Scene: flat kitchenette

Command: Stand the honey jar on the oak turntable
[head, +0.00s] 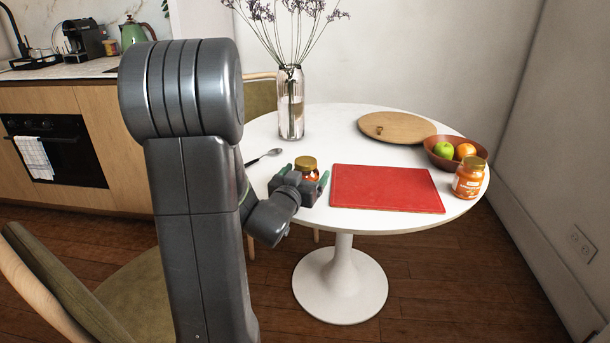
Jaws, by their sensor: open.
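A small jar with a gold lid and red-amber contents (306,168) stands near the left front of the white table, its lower part hidden by my gripper. My gripper (304,177) is open, with one green-tipped finger on each side of this jar; I cannot tell whether they touch it. A second gold-lidded jar (468,180), orange with a pale label, stands at the table's right edge. The labels are too small to read, so I cannot tell for certain which is honey. The round oak turntable (405,127) lies at the back right of the table.
A red board (386,188) lies between my gripper and the orange jar. A brown bowl (433,154) with fruit stands right of the turntable. A tall glass vase (290,105) with dried stems stands at the back left. A spoon (264,157) lies left of my gripper.

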